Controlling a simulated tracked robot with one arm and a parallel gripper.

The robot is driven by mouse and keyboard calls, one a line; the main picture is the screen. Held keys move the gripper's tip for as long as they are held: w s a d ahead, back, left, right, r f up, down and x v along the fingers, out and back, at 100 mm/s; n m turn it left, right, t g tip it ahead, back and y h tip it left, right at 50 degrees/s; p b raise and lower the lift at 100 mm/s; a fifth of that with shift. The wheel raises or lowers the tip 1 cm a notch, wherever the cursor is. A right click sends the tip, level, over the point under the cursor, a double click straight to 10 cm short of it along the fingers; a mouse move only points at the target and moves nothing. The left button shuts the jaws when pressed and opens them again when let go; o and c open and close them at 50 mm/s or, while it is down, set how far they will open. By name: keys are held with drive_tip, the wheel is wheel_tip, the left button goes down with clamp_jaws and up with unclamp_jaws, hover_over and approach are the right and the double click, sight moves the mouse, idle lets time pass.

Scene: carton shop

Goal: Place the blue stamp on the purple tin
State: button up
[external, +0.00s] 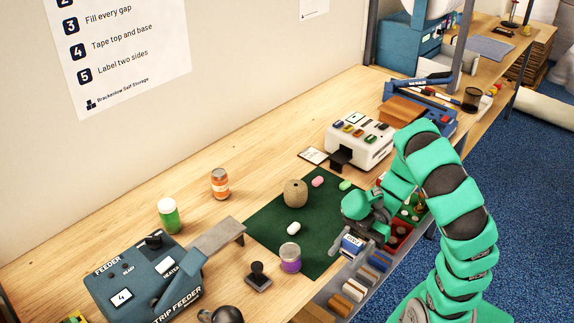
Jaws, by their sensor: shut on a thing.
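The purple tin (290,259) stands upright at the front left corner of the dark green mat, with a pale lid. A small blue block with a white label, which I take for the blue stamp (352,244), is at the jaws of my gripper (362,234), near the mat's front right edge. My gripper is shut on it, to the right of the tin and apart from it. The fingers are small here and partly hidden by the wrist. I cannot tell how far the stamp is above the surface.
A rack (348,289) of coloured blocks runs along the table's front edge. A dark stamp (258,278) stands left of the tin. The mat (268,221) also holds a twine ball (295,193) and a white piece (293,229). A strip feeder (140,285) stands at left.

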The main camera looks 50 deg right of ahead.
drive_tip(key=shift+f, duration=0.25)
drive_tip(key=shift+w+a+f, duration=0.1)
drive_tip(key=shift+w+f, duration=0.05)
drive_tip(key=shift+w, duration=0.1)
hover_over(287, 253)
drive_tip(key=shift+f+b, duration=0.45)
drive_tip(key=shift+f, duration=0.25)
drive_tip(key=shift+a+f+b, duration=0.1)
drive_tip(key=shift+f+b, duration=0.35)
drive_tip(key=shift+f, duration=1.35)
drive_tip(key=o, duration=1)
drive_tip(key=shift+r, duration=0.1)
drive_tip(key=p+v, duration=0.1)
drive_tip(key=v, duration=1.1)
drive_tip(key=shift+p, duration=0.35)
